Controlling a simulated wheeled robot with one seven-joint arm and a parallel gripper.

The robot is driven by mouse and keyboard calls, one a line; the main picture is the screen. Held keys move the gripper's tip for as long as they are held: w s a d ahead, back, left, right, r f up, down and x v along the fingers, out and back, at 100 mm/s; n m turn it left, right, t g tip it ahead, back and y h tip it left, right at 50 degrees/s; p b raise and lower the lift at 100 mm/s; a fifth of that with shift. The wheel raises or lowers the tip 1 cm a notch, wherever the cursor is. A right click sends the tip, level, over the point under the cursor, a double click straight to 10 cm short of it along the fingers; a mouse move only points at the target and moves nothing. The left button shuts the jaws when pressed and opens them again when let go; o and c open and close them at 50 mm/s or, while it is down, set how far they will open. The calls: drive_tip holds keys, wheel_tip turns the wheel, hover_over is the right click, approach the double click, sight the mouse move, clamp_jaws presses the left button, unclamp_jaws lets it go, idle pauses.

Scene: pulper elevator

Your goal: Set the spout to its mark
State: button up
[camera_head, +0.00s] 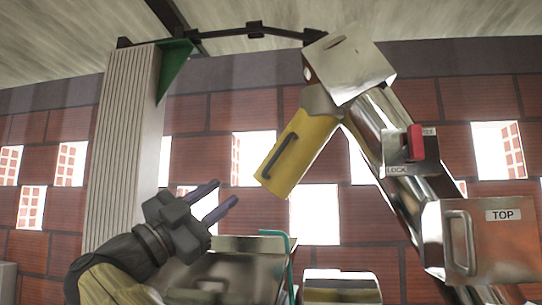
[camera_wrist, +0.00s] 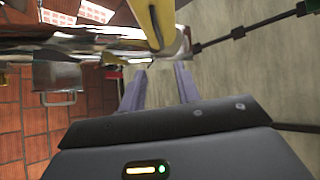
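The yellow spout (camera_head: 304,153) hangs tilted down to the left from a steel head (camera_head: 348,65), with a dark bar handle (camera_head: 283,157) on its face. My gripper (camera_head: 218,196) is to the lower left of the spout, apart from it, with its two fingers spread and nothing between them. In the wrist view the fingers (camera_wrist: 158,80) are also apart and empty, and a yellow part (camera_wrist: 150,22), likely the spout, shows ahead of them near the top. A red lever (camera_head: 415,143) sits on the slanted steel leg, by a LOCK label. I cannot make out a spout mark.
Open steel bins (camera_head: 340,287) stand below the spout, with a teal bent rod (camera_head: 291,262) beside them. A ribbed pale column (camera_head: 118,150) with a green bracket (camera_head: 173,66) rises at left. A steel box labelled TOP (camera_head: 490,245) is at right. Air between gripper and spout is clear.

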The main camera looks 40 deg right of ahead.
sight(276, 155)
drive_tip(key=shift+s, duration=0.15)
drive_tip(key=p+x, duration=0.9)
drive_tip(key=x, duration=0.8)
drive_tip(key=shift+a+r+p, duration=0.1)
drive_tip(key=shift+a+p, duration=0.05)
drive_tip(key=shift+p, duration=0.2)
drive_tip(key=shift+d+r, duration=0.1)
drive_tip(key=shift+d, duration=0.25)
drive_tip(key=shift+c, duration=0.2)
clamp_jaws()
